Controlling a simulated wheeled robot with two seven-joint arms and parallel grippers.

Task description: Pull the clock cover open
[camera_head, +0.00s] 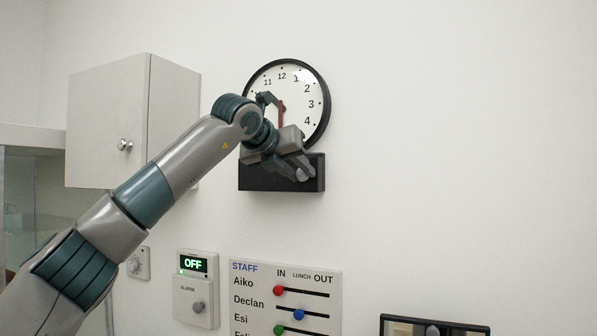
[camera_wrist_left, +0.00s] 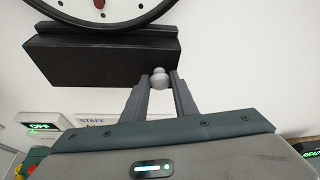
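The wall clock (camera_head: 318,88) has a white face, a black rim and a red hand. Under it is a black box-like cover (camera_head: 255,178), which also shows in the left wrist view (camera_wrist_left: 85,62). It looks closed. A small grey round knob (camera_wrist_left: 160,80) stands out from the cover's front; it shows in the head view (camera_head: 302,174) at my fingertips. My left gripper (camera_head: 297,167) has one finger on each side of the knob. My right gripper is not in view.
A white cabinet (camera_head: 110,125) with a knob hangs to the left of the clock. Below are an alarm box (camera_head: 196,290) reading OFF, a dial (camera_head: 138,263) and a staff board (camera_head: 285,300) with coloured sliders. A black-framed thing (camera_head: 435,322) is at lower right. The wall right of the clock is bare.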

